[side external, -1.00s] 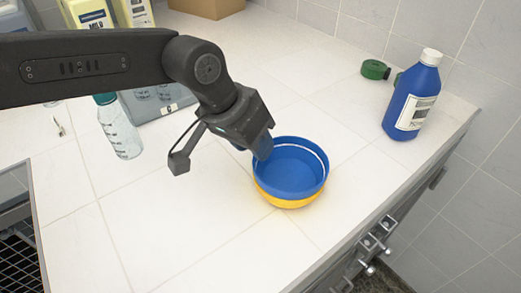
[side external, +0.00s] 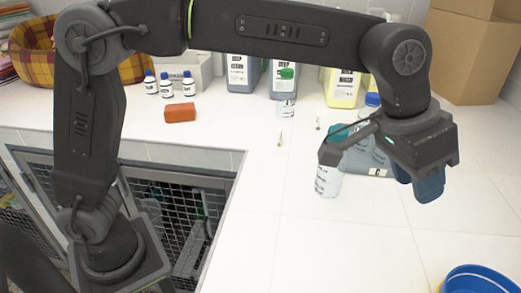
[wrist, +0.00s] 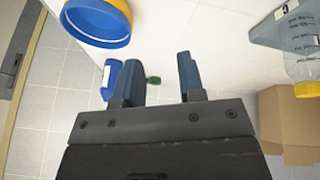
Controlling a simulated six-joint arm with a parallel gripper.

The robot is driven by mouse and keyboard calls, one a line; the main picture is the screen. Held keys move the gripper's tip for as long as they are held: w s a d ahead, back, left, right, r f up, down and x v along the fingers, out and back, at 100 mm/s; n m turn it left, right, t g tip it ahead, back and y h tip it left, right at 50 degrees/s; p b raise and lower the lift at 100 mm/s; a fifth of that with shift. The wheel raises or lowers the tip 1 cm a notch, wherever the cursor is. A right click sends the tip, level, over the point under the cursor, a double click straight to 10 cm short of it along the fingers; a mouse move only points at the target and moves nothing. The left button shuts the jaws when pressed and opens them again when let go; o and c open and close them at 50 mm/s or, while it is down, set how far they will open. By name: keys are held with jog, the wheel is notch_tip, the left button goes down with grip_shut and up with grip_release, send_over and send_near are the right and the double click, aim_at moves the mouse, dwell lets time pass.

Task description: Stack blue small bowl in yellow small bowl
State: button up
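The blue small bowl (side external: 482,279) is cut off at the lower right corner of the side view. In the wrist view the blue bowl (wrist: 98,14) sits at the upper left, with the yellow small bowl (wrist: 105,43) around it as a band. The blue bowl is nested in the yellow one. My gripper (side external: 428,188) is above the counter, clear of the bowls, behind and left of them in the side view. In the wrist view my gripper's fingers (wrist: 160,75) are apart with nothing between them.
Jugs, cardboard boxes (side external: 470,55), small bottles and an orange block (side external: 180,112) line the back. A blue bottle (wrist: 110,75) is near the counter edge. The front counter is bare.

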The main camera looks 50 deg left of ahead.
jog(key=s+a+r+n+t+y, duration=0.1)
jog(key=s+a, duration=0.3)
jog(key=a, duration=0.6)
jog(key=s+a+r+n+t+y, duration=0.15)
jog(key=s+a, duration=0.25)
jog(key=a, duration=0.6)
jog(key=s+a+f+n+y, duration=0.1)
jog(key=s+a+f+n, duration=0.1)
jog(key=s+a+f, duration=0.6)
jog(key=s+a, duration=0.1)
jog(key=s, duration=0.1)
jog(key=shift+s+a+n, duration=0.25)
jog(key=shift+s+n, duration=0.05)
jog(key=shift+n, duration=0.05)
jog(key=shift+f, duration=0.1)
